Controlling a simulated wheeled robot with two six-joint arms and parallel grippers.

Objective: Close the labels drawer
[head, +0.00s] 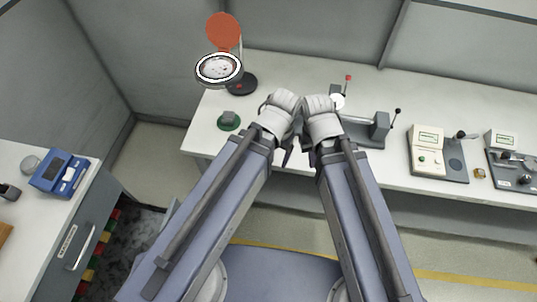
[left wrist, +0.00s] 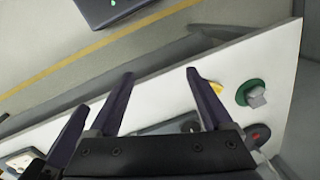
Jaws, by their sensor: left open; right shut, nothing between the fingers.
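A grey drawer front (head: 68,255) with a small white label and a bar handle (head: 82,247) is under the left counter in the head view. The label's writing is too small to read. I see no drawer interior there, and cannot tell how far it stands out. My left gripper (head: 287,152) is in the middle of the head view, by the front edge of the back bench, far from the handle. Its dark fingers (left wrist: 162,82) are spread and empty in the left wrist view. My right gripper (head: 307,150) is close beside it, shut and empty.
The left counter (head: 28,263) carries a blue device (head: 59,173). Several coloured blocks (head: 104,237) show low beside the drawer front. The back bench (head: 280,72) holds a ring magnifier (head: 218,69), a green-based knob (head: 229,121) and instruments (head: 438,153). Floor (head: 160,155) is clear between the counters.

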